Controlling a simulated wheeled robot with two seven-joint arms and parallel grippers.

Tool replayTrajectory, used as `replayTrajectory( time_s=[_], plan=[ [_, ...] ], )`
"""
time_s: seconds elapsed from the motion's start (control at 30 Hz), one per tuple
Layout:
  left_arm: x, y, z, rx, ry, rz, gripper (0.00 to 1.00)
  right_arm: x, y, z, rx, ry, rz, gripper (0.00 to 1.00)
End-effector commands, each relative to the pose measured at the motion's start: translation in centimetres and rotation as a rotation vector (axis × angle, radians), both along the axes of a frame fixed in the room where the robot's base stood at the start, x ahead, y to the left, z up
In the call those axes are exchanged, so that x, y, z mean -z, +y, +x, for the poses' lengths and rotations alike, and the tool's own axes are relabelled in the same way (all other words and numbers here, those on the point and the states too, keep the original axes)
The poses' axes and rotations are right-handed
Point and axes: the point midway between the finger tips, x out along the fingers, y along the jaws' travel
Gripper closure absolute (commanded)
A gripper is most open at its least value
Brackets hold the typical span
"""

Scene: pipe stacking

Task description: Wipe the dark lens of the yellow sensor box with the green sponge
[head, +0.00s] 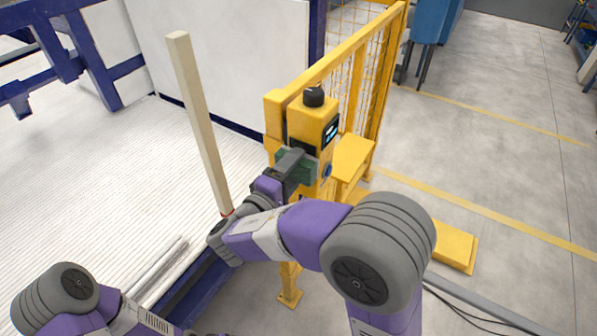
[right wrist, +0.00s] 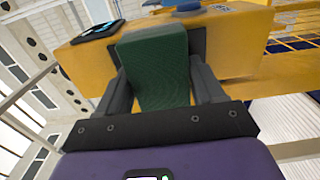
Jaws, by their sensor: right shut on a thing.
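The yellow sensor box (head: 318,122) is mounted on a yellow post, with a black knob on top and a small lit display on its right side. It also fills the upper part of the right wrist view (right wrist: 235,45). My right gripper (head: 291,170) is shut on the green sponge (right wrist: 155,70) and holds it up against or very near the box's front face. In the head view the sponge (head: 299,163) is partly covered by the fingers. A dark edge of the lens (right wrist: 199,42) shows beside the sponge; most of the lens is hidden. My left gripper is out of view.
A yellow mesh fence (head: 362,70) stands behind the box. A pale upright post (head: 200,120) rises left of my right arm, beside a white ribbed surface (head: 80,180). Grey floor to the right (head: 490,160) is mostly open, with yellow lines.

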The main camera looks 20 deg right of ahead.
Motion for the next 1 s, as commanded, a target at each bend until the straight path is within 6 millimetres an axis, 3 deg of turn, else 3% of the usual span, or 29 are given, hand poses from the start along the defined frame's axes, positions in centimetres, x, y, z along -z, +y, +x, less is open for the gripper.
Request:
replayTrajectory(
  time_s=[0.43, 0.83, 1.0],
  plan=[
    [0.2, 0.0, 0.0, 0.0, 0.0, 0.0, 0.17, 0.0, 1.8, 2.8, 0.001, -0.001, -0.001, 0.57],
    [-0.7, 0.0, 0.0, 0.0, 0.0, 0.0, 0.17, -1.7, 2.0, 2.7, 0.0, -0.001, 0.0, 0.57],
    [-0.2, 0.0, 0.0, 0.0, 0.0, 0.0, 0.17, -1.5, 1.4, 2.1, 0.0, -0.002, 0.001, 0.57]
  ],
)
